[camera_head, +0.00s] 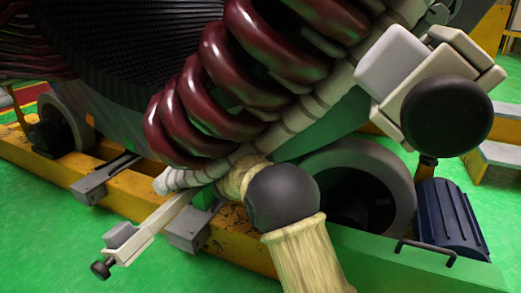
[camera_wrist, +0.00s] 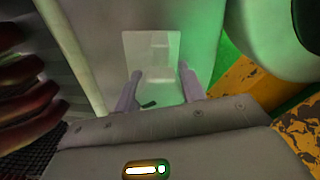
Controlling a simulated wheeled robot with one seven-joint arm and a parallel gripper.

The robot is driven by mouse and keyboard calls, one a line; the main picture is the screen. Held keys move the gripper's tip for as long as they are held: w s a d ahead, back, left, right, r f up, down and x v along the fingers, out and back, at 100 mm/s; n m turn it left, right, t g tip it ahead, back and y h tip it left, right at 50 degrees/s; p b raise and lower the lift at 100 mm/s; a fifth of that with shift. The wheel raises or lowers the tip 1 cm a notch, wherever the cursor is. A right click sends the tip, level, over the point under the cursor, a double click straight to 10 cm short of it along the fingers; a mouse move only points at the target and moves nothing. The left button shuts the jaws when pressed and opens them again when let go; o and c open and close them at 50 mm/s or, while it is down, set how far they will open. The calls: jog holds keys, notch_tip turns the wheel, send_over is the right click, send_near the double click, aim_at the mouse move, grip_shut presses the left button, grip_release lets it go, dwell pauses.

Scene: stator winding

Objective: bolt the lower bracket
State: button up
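A pale bar-shaped bracket (camera_head: 160,222) sticks out low on the stator's left front, with a grey block and a dark knob (camera_head: 102,269) at its outer end. I take it for the lower bracket. A similar, larger bracket (camera_head: 428,78) with a black knob is at the upper right. In the wrist view my gripper (camera_wrist: 160,88) has its two fingers apart, with a pale square patch (camera_wrist: 152,60) on a grey surface beyond them. A small dark piece (camera_wrist: 149,104) shows between the fingers; I cannot tell what it is. In the head view the fingers are not clear.
Dark red coils (camera_head: 206,92) and the stator rim fill the upper middle. A yellow beam (camera_head: 57,172) with grey clamps runs below. Green floor (camera_head: 45,240) is open at lower left.

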jog(key=shift+c, duration=0.5)
jog(key=shift+a+m, duration=0.1)
jog(key=shift+m, duration=2.9)
jog(key=o, duration=1)
jog(key=shift+c, duration=0.2)
jog(key=v, duration=1.7)
jog(key=shift+s, duration=0.2)
